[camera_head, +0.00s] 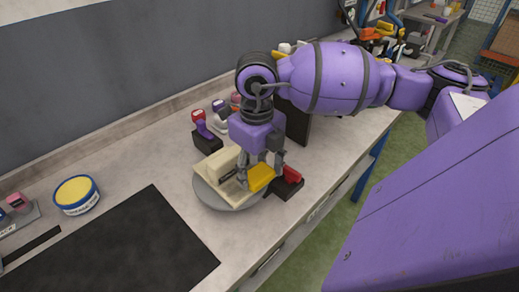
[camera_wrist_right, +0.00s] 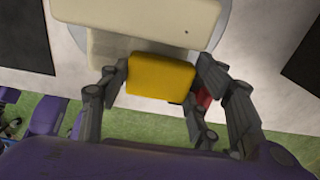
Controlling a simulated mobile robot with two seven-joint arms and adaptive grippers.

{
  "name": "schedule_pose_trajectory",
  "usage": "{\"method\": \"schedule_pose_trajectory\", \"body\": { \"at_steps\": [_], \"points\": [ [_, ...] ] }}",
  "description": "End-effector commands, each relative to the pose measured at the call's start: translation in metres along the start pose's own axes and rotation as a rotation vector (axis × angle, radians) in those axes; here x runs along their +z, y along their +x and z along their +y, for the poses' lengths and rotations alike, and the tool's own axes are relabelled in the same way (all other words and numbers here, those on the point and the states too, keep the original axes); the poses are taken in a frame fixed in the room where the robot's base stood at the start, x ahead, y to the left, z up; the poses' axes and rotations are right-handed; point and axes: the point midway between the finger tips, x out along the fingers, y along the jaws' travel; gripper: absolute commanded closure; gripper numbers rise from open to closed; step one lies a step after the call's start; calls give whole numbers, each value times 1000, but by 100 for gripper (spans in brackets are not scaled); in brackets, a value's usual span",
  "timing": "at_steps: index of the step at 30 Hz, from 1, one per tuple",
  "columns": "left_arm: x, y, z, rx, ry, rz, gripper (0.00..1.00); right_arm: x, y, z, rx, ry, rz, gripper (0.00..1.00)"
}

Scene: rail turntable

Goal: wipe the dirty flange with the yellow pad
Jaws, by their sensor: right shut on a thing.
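My right gripper (camera_head: 258,172) comes down from above and is shut on the yellow pad (camera_head: 260,178). In the right wrist view the pad (camera_wrist_right: 161,77) sits between the two fingers of the gripper (camera_wrist_right: 160,82). A cream rail-shaped piece (camera_head: 221,166) with a flange lies on a round grey turntable (camera_head: 237,204). The pad is right beside this piece; I cannot tell whether they touch. The cream piece fills the top of the right wrist view (camera_wrist_right: 135,22). No dirt is clear on the parts of the flange that show. My left gripper is not in view.
A red-topped dark block (camera_head: 288,184) stands close to the turntable's right edge. Behind are a dark block with a red and purple handle (camera_head: 203,128) and a dark upright box (camera_head: 297,122).

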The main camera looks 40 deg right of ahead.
Motion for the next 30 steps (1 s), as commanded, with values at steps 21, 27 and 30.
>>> {"method": "schedule_pose_trajectory", "body": {
  "at_steps": [21, 27, 30],
  "points": [
    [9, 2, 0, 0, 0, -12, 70, -2, 4, 24, 6, -4, 8, 63],
    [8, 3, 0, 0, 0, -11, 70, -2, 2, 33, 5, -2, 7, 63],
    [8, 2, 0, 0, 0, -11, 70, -2, 2, 33, 4, -1, 7, 63]
  ]
}}
